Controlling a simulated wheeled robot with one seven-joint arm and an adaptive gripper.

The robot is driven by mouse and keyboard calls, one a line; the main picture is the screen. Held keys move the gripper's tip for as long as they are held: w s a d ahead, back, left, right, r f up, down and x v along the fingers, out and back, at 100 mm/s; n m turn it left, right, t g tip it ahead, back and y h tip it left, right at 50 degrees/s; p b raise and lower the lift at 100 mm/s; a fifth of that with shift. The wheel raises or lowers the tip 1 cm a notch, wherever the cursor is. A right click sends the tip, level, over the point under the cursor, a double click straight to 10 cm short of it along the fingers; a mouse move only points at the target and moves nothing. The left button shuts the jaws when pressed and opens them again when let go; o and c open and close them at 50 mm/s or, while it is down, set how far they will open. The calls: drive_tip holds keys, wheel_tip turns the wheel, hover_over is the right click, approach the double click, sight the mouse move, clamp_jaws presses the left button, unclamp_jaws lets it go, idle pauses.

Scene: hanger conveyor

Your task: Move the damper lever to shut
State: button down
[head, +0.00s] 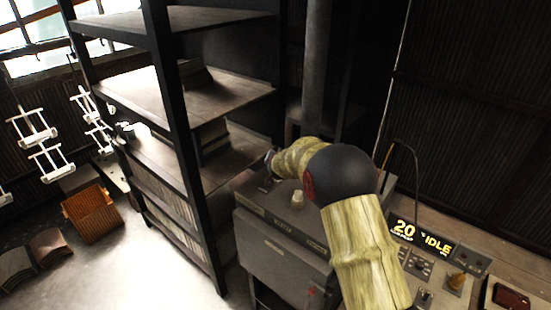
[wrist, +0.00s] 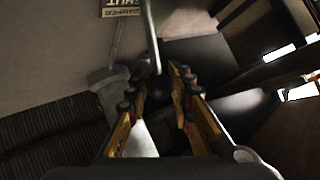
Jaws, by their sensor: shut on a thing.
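In the wrist view, the damper lever (wrist: 152,38) is a thin pale metal rod with a dark round knob at its near end. My gripper (wrist: 159,86) has yellow and black fingers, shut on the knob from both sides. A label plate (wrist: 120,7), upside down and cut off by the top edge, reads damper and shut; it lies left of the rod's far end. In the head view my yellow-sleeved arm reaches left over the grey cabinet, and the lever cannot be made out there. The fingertips are not clear in that view.
The grey cabinet (head: 280,262) has a small beige knob (head: 297,200) on top. A control panel (head: 430,262) reading 20 IDLE is at right. A tall shelf rack (head: 185,140) stands close on the left. An orange crate (head: 92,213) is on the floor beyond, with open floor between.

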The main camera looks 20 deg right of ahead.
drive_tip(key=shift+d+f, duration=0.1)
drive_tip(key=c, duration=1.6)
unclamp_jaws()
drive_tip(key=shift+o, duration=0.2)
drive_tip(key=v, duration=1.2)
drive_tip(key=shift+w, duration=0.1)
